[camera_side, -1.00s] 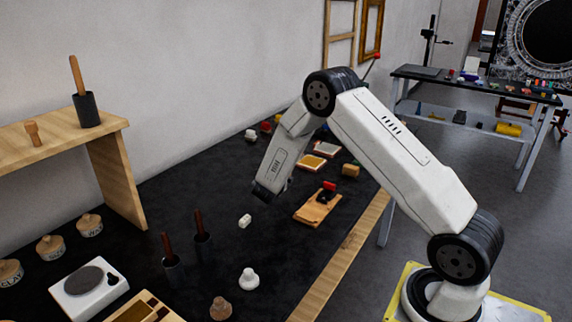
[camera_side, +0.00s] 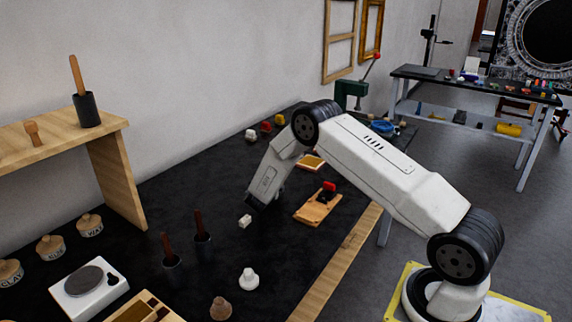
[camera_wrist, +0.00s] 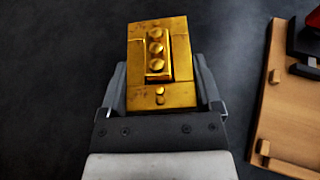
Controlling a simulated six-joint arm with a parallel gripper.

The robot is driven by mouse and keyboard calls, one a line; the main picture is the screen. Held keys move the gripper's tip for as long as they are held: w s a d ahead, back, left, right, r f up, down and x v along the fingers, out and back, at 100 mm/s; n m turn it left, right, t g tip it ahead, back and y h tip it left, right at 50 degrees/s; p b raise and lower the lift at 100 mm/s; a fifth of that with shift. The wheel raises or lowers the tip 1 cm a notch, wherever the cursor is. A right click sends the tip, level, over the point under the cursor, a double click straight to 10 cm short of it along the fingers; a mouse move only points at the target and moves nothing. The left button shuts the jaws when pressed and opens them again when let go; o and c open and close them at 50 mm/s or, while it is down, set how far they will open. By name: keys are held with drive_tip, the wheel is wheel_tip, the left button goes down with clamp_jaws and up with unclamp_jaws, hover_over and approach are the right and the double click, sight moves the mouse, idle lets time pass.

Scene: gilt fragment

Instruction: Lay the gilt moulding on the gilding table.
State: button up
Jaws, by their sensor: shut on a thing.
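The gilt moulding (camera_wrist: 180,48) is a shiny gold block with a raised strip of round bosses. It shows in the wrist view between the two fingers of my gripper (camera_wrist: 160,92), which is shut on it. Below and around it is the dark top of the table (camera_wrist: 60,50). In the side view my gripper (camera_side: 258,204) points down low over the dark table (camera_side: 330,235), and the moulding is hidden there. I cannot tell whether the moulding touches the surface.
A wooden board with a red-and-black tool (camera_side: 317,206) lies right of my gripper; its edge shows in the wrist view (camera_wrist: 272,120). A small white block (camera_side: 245,221) lies close to the gripper. Dark cups with wooden handles (camera_side: 203,240) stand nearer the camera.

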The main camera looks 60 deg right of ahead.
drive_tip(key=shift+f, duration=1.5)
drive_tip(key=shift+f, duration=0.15)
drive_tip(key=shift+s+f, duration=0.1)
drive_tip(key=shift+f, duration=0.05)
